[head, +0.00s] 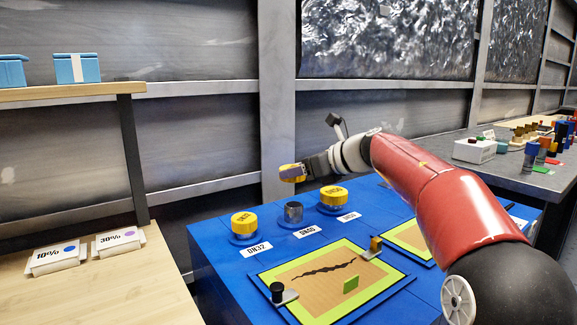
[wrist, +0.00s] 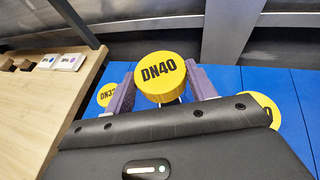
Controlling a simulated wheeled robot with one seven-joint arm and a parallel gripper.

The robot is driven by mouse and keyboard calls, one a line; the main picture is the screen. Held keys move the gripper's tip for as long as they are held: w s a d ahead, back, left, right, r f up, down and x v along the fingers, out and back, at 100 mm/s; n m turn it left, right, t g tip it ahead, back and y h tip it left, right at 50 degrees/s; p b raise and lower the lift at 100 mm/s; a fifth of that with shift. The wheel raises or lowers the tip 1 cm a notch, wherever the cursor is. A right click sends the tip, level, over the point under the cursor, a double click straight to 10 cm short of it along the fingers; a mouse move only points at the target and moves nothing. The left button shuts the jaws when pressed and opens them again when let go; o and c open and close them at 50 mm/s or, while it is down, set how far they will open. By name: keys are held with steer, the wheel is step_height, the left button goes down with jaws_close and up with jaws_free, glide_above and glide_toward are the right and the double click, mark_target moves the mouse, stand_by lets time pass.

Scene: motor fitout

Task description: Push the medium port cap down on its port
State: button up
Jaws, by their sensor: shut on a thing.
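My gripper (head: 303,168) is shut on a yellow cap, the medium port cap (wrist: 160,72), marked DN40. Its two fingers (wrist: 160,88) hold the cap from both sides in the wrist view. In the head view the held cap (head: 292,173) is in the air above the blue table, apart from the ports. The medium port (head: 293,212) is a bare grey pipe stub on a blue base, between two capped ports. The gripper is above it in the picture; the exact alignment cannot be told. The wrist view hides this port.
The DN32 cap (head: 244,222) sits on the left port, and another yellow cap (head: 333,195) on the right port. A green-bordered board (head: 340,290) lies in front. A wooden bench (head: 100,285) stands at left, and a grey bench (head: 490,170) with several objects at right.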

mark_target(297, 205)
steer(key=shift+f+b, duration=0.6)
steer(key=shift+f, duration=1.7)
steer(key=shift+s+d+r, duration=0.1)
steer(key=shift+s+d, duration=0.05)
steer(key=shift+f+b, duration=0.7)
steer(key=shift+f, duration=0.5)
steer(key=shift+f, duration=0.1)
steer(key=shift+f+b, duration=0.35)
steer(key=shift+f+b, duration=0.35)
steer(key=shift+f, duration=0.35)
stand_by(1.8)
steer(key=o, duration=1.1)
